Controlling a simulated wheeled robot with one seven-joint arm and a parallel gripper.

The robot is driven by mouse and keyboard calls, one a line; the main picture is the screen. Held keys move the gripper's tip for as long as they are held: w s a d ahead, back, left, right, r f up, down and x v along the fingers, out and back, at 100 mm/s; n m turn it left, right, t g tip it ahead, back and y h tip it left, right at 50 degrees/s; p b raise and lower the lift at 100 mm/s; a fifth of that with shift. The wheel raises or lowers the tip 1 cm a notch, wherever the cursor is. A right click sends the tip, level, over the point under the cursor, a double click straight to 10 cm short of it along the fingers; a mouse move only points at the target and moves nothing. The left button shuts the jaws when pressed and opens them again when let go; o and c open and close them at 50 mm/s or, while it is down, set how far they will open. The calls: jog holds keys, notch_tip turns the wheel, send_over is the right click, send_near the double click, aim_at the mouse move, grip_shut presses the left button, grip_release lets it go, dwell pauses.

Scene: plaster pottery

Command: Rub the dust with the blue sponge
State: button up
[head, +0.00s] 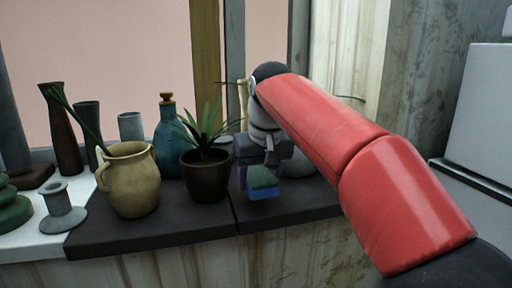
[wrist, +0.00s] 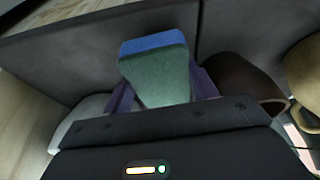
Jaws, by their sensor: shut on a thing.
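The sponge (head: 263,180) has a green body and a blue end. My gripper (head: 260,165) is shut on it, with the blue end pointing down over the dark slab (head: 275,217), right of the potted plant. In the wrist view the sponge (wrist: 158,75) sits between the two purple fingers of my gripper (wrist: 163,88), its blue end outermost. I cannot tell whether the blue end touches the slab. I cannot make out any dust for certain on the slab.
A dark plant pot (head: 206,176) stands just left of my gripper, with a tan jug (head: 131,180) and a blue bottle (head: 168,140) further left. A pale rounded vessel (head: 298,184) is close on the right. The slab's front edge is bare.

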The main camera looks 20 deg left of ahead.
jog(key=shift+r+p, duration=1.85)
jog(key=shift+r, duration=0.3)
jog(key=shift+s+f, duration=0.1)
jog(key=shift+f, duration=0.05)
